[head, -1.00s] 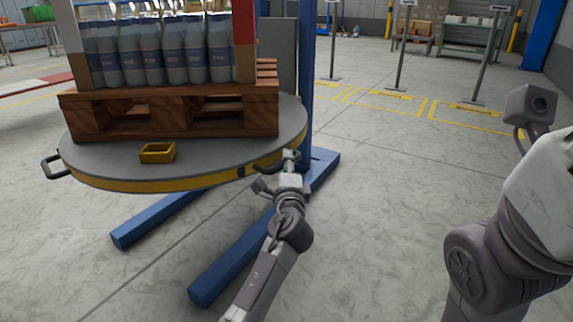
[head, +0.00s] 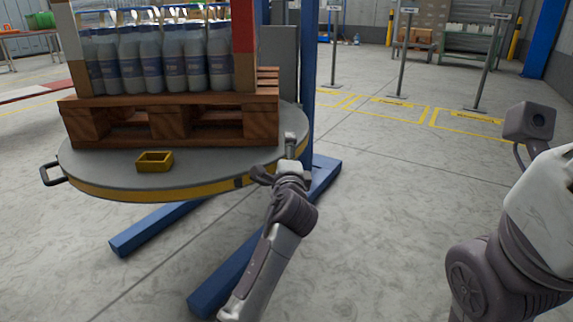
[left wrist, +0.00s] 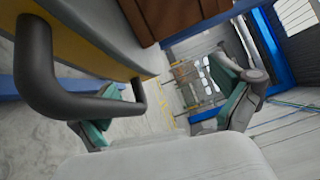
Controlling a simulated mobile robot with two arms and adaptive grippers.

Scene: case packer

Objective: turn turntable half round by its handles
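The round grey turntable (head: 110,168) with a yellow-and-black rim fills the left of the head view. One dark handle (head: 52,174) sticks out at its left edge. My left gripper (head: 291,145) is at the turntable's right edge. In the left wrist view a dark U-shaped handle (left wrist: 95,104) on the yellow rim is close to the camera, in front of the left finger. The left gripper's green-padded fingers (left wrist: 170,110) are wide apart; whether the handle lies between them I cannot tell. My right arm is at the right, its gripper out of view.
A wooden pallet (head: 170,115) with several bottles (head: 165,60) stands on the turntable. A small yellow tray (head: 154,161) lies near its front edge. Blue floor legs (head: 250,265) and a blue post (head: 307,75) are close. The floor at right is clear.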

